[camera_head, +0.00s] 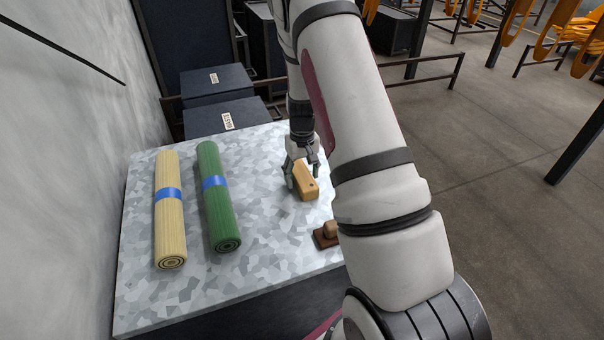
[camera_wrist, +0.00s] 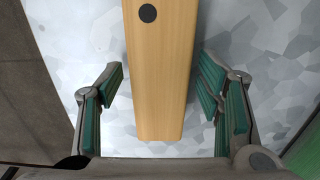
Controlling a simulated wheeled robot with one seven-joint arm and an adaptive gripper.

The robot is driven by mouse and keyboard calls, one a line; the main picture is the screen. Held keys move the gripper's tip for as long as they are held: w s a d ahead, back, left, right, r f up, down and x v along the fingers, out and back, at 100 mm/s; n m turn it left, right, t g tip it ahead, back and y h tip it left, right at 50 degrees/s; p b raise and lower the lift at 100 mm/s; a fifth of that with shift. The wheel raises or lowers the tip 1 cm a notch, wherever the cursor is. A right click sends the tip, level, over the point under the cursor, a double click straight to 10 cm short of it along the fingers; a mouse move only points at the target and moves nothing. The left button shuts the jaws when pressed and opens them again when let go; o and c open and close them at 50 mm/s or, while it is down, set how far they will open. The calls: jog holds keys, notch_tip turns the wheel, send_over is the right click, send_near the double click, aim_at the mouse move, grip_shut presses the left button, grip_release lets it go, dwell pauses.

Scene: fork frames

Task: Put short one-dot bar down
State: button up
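The short one-dot bar (camera_head: 308,186) is light orange wood and lies lengthwise near the right side of the speckled grey table (camera_head: 270,235). In the wrist view the bar (camera_wrist: 160,80) runs up the middle, with one dark round dot near the top edge. My gripper (camera_wrist: 163,75) is open, with a green-padded finger on each side of the bar. A narrow gap shows between the bar and each finger. In the head view my gripper (camera_head: 301,167) is at the bar's far end. The bar appears to rest on the table; its contact underneath is hidden.
A cream roll (camera_head: 169,220) and a green roll (camera_head: 220,215), each with a blue band, lie on the table's left. A small brown block on a dark base (camera_head: 327,235) is partly hidden by my arm. Two dark boxes (camera_head: 217,83) stand behind the table.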

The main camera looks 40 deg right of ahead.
aim_at(302, 173)
jog(key=s+a+r+t, duration=0.1)
jog(key=s+a+r, duration=0.15)
jog(key=r, duration=0.85)
jog(key=s+a+r, duration=0.1)
jog(key=a+r, duration=0.3)
jog(key=r, duration=0.7)
jog(key=s+a+r+n+t, duration=0.1)
jog(key=s+a+r, duration=0.4)
jog(key=s, duration=0.5)
jog(key=s+a+r+n+t, duration=0.2)
jog(key=s+a+r, duration=0.3)
jog(key=s+a, duration=0.4)
jog(key=shift+s+a+r+t+b, duration=0.25)
jog(key=shift+s+t+b, duration=0.2)
jog(key=shift+s, duration=0.75)
